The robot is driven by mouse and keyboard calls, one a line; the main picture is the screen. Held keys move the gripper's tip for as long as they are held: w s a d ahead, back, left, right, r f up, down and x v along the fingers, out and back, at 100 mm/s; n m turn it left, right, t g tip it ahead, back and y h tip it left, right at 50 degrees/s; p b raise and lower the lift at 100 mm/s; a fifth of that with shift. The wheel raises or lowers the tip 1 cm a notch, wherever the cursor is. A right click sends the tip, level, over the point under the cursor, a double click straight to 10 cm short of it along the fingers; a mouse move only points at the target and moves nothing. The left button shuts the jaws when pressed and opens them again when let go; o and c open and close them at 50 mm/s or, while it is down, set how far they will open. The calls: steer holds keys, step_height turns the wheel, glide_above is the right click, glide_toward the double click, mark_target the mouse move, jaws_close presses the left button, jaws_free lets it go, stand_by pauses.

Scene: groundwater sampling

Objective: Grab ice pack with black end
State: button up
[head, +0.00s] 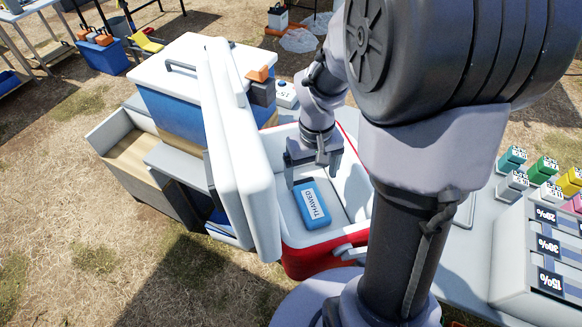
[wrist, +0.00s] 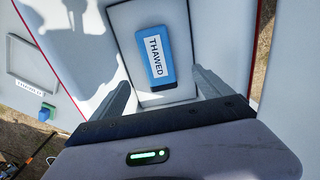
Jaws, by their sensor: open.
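A blue ice pack (head: 322,223) with a white label reading "THAWED" lies in the open red-and-white cooler (head: 268,225). In the wrist view the ice pack (wrist: 168,75) lies ahead between the lines of my fingers, on a pale recessed panel. My gripper (head: 315,172) is open and empty above the cooler's inside, at the pack's far end in the head view. In the wrist view my gripper (wrist: 160,88) has its fingers spread wider than the pack, apart from it.
The cooler's white lid (head: 238,150) stands open on the left. A blue-and-white box (head: 185,85) is behind it.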

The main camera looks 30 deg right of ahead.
steer(key=b, duration=0.2)
glide_above(311, 200)
steer(key=f, duration=0.7)
steer(key=shift+s+a, duration=0.1)
steer(key=shift+a, duration=0.15)
steer(key=f+b, duration=0.3)
steer(key=f, duration=0.2)
steer(key=shift+d+f+b, duration=0.15)
steer(key=shift+d+b, duration=0.05)
steer(key=shift+b, duration=0.1)
steer(key=shift+r, duration=0.2)
steer(key=c, duration=1.8)
